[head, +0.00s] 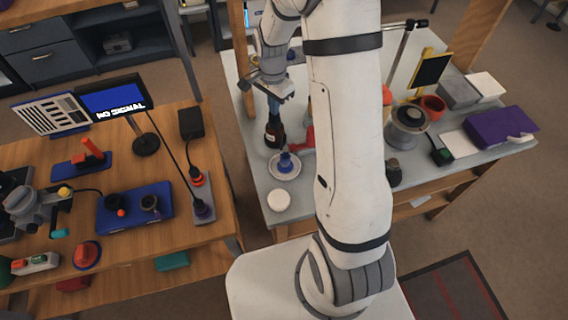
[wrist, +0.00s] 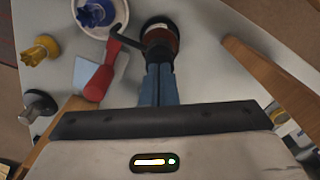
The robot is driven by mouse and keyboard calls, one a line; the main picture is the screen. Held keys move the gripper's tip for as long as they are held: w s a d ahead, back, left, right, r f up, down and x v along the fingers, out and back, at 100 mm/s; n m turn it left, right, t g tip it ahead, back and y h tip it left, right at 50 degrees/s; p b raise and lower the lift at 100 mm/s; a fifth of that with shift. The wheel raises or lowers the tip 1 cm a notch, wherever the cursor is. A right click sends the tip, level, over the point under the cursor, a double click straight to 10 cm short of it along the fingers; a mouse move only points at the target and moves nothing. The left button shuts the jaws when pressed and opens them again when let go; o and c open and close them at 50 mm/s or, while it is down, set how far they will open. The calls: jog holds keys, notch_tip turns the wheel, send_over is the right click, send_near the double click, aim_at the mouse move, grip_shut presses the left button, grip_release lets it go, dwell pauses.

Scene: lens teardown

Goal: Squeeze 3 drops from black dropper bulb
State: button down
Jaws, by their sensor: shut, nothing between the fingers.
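A dark bottle (head: 273,132) with a narrow black top stands upright on the grey workbench (head: 262,182). In the wrist view, the bottle (wrist: 160,36) lies just past my fingertips, with a reddish band around its dark body. I cannot make out the dropper bulb as a separate part. My gripper (head: 275,106) points down at the bottle's top, and its blue fingers (wrist: 158,70) are shut with nothing between them. I cannot tell whether the fingertips touch the bottle's top.
A white dish (head: 281,174) holding a blue part (head: 285,161) stands beside the bottle. A red-handled tool (wrist: 98,84) lies close by. A wooden post (head: 240,60) rises at the left.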

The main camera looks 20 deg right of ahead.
jog(key=shift+f, duration=0.45)
jog(key=shift+r+p, duration=0.65)
jog(key=shift+r, duration=0.7)
jog(key=shift+f, duration=0.2)
